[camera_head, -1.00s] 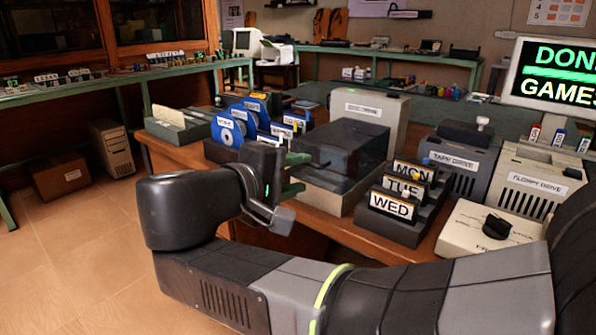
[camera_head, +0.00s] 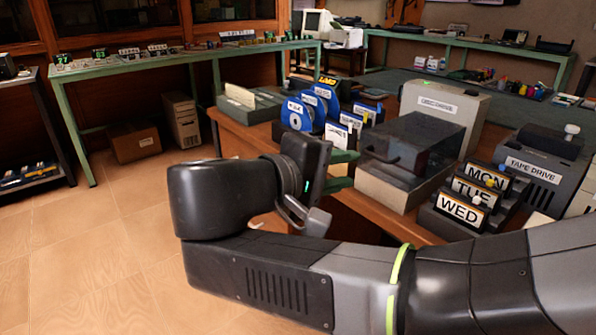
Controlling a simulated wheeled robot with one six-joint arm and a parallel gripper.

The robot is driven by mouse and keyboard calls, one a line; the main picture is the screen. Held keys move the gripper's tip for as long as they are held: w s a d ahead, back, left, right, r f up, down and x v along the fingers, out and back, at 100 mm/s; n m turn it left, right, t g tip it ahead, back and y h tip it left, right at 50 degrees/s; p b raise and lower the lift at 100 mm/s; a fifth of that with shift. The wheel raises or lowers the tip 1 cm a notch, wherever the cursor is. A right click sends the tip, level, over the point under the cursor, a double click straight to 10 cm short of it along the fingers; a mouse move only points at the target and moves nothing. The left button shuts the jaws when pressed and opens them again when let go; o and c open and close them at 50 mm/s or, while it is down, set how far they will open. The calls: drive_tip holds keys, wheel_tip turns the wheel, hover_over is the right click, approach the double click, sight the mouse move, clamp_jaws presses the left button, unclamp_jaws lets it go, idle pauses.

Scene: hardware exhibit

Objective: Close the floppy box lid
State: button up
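The floppy box, with a smoked dark lid (camera_head: 415,142) over a beige base (camera_head: 388,187), stands on the wooden table right of my gripper. The lid appears to lie down over the base, with a dark handle on its front; I cannot tell if it is fully seated. My gripper (camera_head: 343,170) is in front of the table's edge, left of the box. Its two green fingers are apart and look empty. The gripper body partly hides the fingers, and I cannot tell whether a fingertip touches the box.
Blue disks in sleeves (camera_head: 305,115) and a card tray (camera_head: 250,103) stand left of the box. A disc drive (camera_head: 447,110) stands behind it. The MON/TUE/WED rack (camera_head: 465,205) and tape drive (camera_head: 540,165) are to the right. Open floor (camera_head: 110,240) lies left.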

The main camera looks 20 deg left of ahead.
drive_tip(key=p+v, duration=0.8)
drive_tip(key=p, duration=0.4)
drive_tip(key=shift+s+a, duration=0.2)
idle(0.6)
drive_tip(key=b+x, duration=0.6)
drive_tip(key=b, duration=0.5)
drive_tip(key=shift+w+d+b, duration=0.25)
drive_tip(key=shift+b, duration=0.1)
